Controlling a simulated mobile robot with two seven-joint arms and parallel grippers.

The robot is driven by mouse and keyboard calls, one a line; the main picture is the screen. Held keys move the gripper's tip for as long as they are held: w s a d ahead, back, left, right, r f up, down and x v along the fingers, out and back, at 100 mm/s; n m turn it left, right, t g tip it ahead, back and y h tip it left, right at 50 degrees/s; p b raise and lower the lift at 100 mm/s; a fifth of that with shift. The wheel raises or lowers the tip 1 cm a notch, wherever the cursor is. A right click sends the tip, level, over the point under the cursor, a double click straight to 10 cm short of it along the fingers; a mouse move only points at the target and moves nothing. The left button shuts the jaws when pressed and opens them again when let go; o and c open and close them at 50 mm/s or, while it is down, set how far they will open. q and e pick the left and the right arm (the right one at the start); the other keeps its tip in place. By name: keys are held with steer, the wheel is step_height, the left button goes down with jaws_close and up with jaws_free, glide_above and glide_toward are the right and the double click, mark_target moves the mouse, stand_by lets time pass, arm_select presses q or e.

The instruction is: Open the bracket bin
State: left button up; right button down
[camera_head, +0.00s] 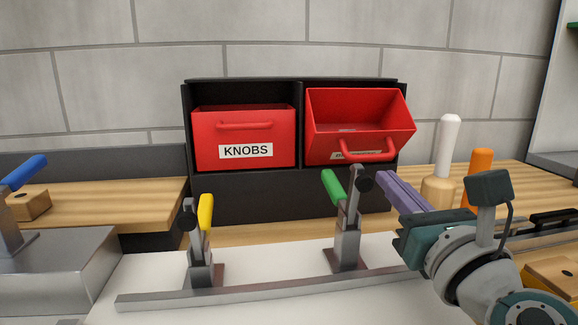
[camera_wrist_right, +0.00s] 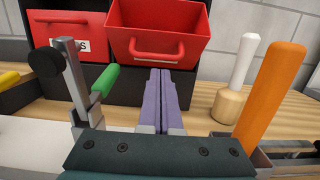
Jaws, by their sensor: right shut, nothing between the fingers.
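The bracket bin (camera_head: 358,110) is the red bin on the right of the black cabinet. It is tipped forward and open, and I can see into it. Its label faces down and is hard to read. Its red handle (camera_head: 366,153) hangs at the lower front and also shows in the right wrist view (camera_wrist_right: 156,52). My right gripper (camera_head: 387,180), with purple fingers, is shut and empty. It is below and in front of the bin, apart from the handle. In the right wrist view its fingers (camera_wrist_right: 160,78) point toward the bin. My left gripper is not in view.
The red KNOBS bin (camera_head: 243,128) is beside it, closed. A green-handled clamp (camera_head: 346,235) stands just left of my right gripper; a yellow-handled clamp (camera_head: 203,240) is further left. A white-handled tool (camera_head: 446,150) and an orange handle (camera_wrist_right: 268,95) stand to the right.

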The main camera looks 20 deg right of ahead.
mark_target(377, 159)
steer(key=shift+x, duration=1.2)
steer(key=shift+r, duration=0.15)
steer(key=p, duration=0.2)
steer(key=r+g+p, duration=0.1)
steer(key=p, duration=0.2)
steer(key=shift+w+r, duration=0.3)
steer(key=shift+r, duration=0.05)
steer(key=shift+f+y, duration=0.25)
steer(key=shift+y, duration=0.05)
